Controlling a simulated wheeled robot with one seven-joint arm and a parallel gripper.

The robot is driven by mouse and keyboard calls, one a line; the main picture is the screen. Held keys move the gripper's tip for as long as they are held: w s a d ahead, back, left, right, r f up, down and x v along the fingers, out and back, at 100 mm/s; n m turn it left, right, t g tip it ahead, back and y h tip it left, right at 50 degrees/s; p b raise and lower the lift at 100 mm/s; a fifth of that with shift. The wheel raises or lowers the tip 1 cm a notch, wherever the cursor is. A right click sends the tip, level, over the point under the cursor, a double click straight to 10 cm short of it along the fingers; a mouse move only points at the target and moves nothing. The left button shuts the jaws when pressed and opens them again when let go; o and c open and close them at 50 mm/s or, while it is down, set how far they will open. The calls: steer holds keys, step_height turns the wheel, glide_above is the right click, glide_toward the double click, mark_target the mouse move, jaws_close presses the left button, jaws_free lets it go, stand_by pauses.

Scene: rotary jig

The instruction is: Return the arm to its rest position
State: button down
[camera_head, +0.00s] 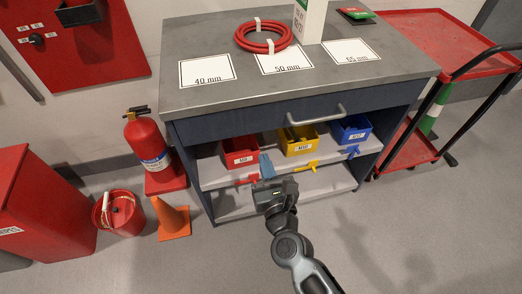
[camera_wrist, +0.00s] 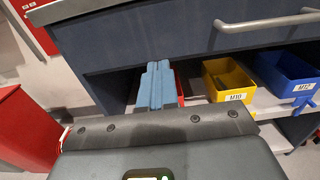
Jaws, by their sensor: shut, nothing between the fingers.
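My gripper (camera_head: 266,166) is in front of the cabinet's open shelf, near the red bin (camera_head: 240,152). Its light blue fingers are together with nothing between them, and they also show in the wrist view (camera_wrist: 157,88). The fingers point toward the shelf and hide part of the red bin in the wrist view. My arm reaches up from the bottom of the head view.
The cabinet (camera_head: 190,135) has a drawer handle (camera_head: 316,116) above the shelf. The yellow bin (camera_head: 299,141) and blue bin (camera_head: 351,130) stand beside the red bin. A red cart (camera_head: 440,45) is right; an orange cone (camera_head: 172,218) and extinguisher (camera_head: 147,140) are left. Floor at right is clear.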

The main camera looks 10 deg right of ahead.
steer(key=shift+s+d, duration=0.1)
steer(key=shift+s, duration=1.1)
steer(key=s+d+r+n, duration=0.1)
steer(key=s+d+n, duration=0.2)
steer(key=s+n, duration=0.35)
steer(key=s+d+r+n+g+h, duration=0.1)
steer(key=s+d+n, duration=0.2)
steer(key=s+n, duration=0.35)
steer(key=s+d+r+n, duration=0.1)
steer(key=s+d+n, duration=0.3)
steer(key=s, duration=0.4)
steer(key=s+d+r+n+g, duration=0.2)
steer(key=s+d+r+n, duration=0.2)
steer(key=s+r+n, duration=0.8)
steer(key=s+n, duration=0.3)
steer(key=n, duration=0.3)
steer(key=shift+r+h+p, duration=0.15)
steer(key=shift+h+p, duration=0.15)
steer(key=shift+p, duration=0.1)
